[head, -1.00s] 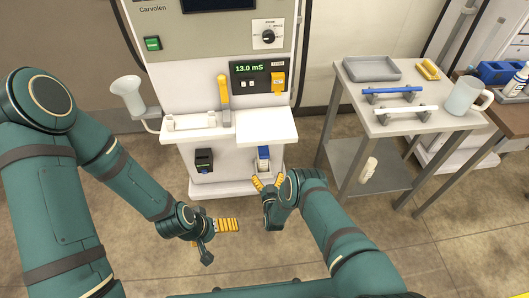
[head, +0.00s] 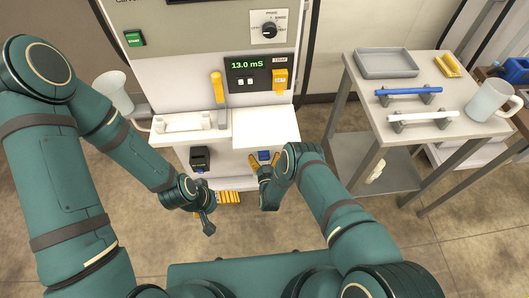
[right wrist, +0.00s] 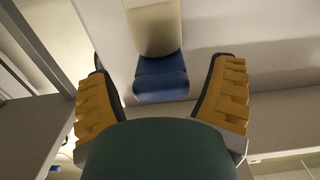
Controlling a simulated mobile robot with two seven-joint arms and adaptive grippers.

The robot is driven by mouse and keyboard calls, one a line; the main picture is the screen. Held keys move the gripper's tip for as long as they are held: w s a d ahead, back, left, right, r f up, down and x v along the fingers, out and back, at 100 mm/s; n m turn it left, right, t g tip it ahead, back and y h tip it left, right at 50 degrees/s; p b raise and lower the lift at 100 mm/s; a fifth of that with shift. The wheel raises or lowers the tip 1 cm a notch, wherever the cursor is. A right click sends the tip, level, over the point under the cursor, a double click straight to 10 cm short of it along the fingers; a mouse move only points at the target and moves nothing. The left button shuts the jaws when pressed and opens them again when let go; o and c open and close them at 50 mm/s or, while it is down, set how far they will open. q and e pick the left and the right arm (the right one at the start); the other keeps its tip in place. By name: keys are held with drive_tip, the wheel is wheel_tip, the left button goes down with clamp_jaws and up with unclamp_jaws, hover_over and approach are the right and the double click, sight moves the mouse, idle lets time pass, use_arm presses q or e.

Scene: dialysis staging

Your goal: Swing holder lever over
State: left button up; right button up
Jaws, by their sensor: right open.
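A yellow upright lever (head: 217,88) stands on the front of the white machine (head: 170,75), above its ledge. A blue-ended block (head: 264,156) sits low on the machine's front, right of a black one (head: 200,158); I cannot tell which part is the holder lever. My right gripper (head: 265,163) is open at the blue block. In the right wrist view the block (right wrist: 160,80) lies between the spread yellow-padded fingers, with gaps on both sides. My left gripper (head: 218,196) is lower left, below the black block; its jaws show side-on.
A grey side table (head: 440,118) at right carries a grey tray (head: 386,62), blue (head: 408,91) and white (head: 422,115) bars on stands, and a white jug (head: 490,101). A white ledge (head: 266,128) juts out above the blue block. Floor at lower right is open.

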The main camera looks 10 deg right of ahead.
sight(264, 152)
drive_tip(key=shift+s, duration=0.1)
drive_tip(key=c, duration=1.3)
drive_tip(key=shift+r+g+p, duration=0.8)
drive_tip(key=shift+r+p, duration=0.2)
drive_tip(key=shift+p, duration=0.2)
drive_tip(key=r+g+p, duration=0.1)
drive_tip(key=w+r+g+p, duration=0.1)
drive_tip(key=shift+g, duration=0.4)
drive_tip(key=shift+w+r, duration=0.45)
drive_tip(key=shift+r, duration=0.45)
drive_tip(key=o, duration=1.3)
